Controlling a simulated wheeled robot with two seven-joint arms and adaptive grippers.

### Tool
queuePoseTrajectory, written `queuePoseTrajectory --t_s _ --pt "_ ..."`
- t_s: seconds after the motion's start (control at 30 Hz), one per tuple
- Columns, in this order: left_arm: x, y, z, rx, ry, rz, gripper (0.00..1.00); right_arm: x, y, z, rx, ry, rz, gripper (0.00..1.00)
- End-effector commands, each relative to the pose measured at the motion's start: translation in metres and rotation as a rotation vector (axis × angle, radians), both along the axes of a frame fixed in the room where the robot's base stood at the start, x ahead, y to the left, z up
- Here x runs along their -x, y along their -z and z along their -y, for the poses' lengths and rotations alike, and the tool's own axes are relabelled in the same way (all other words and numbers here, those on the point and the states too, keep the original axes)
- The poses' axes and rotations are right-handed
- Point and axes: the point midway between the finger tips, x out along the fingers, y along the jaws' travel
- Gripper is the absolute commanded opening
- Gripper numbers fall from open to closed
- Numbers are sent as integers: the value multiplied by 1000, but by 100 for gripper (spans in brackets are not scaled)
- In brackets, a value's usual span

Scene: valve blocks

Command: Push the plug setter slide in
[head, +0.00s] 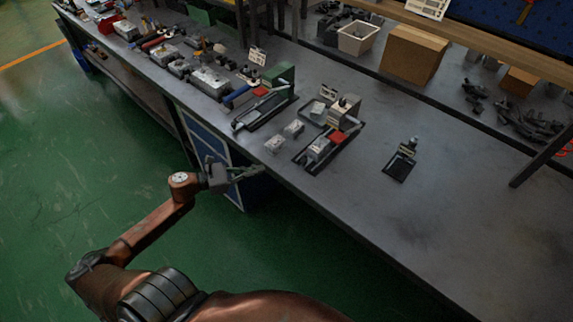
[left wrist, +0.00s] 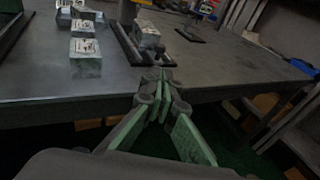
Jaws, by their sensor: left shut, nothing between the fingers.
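My left gripper (head: 254,170) is shut and empty, just off the bench's front edge. In the left wrist view its fingertips (left wrist: 153,82) meet in front of that edge. A fixture with a red part (head: 338,138) and a metal block on a black base (head: 306,160) stands near the edge, to the gripper's right. It also shows in the left wrist view (left wrist: 128,48). A green-bodied fixture (head: 280,76) stands farther left, and a small dark fixture (head: 400,166) farther right. I cannot tell which one is the plug setter or how its slide stands. My right gripper is not in view.
Two loose metal blocks (head: 275,144) (head: 293,128) sit between the left and middle fixtures. Tools and parts crowd the far left of the bench (head: 450,235). A cardboard box (head: 412,54) and a white bin (head: 357,38) are at the back. The right front is clear.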

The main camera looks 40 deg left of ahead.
Motion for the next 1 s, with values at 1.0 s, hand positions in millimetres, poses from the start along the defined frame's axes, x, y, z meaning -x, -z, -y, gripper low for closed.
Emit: queuePoseTrajectory --t_s 1.0 --pt "-117 20 71 -3 -1 2 0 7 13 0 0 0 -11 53"
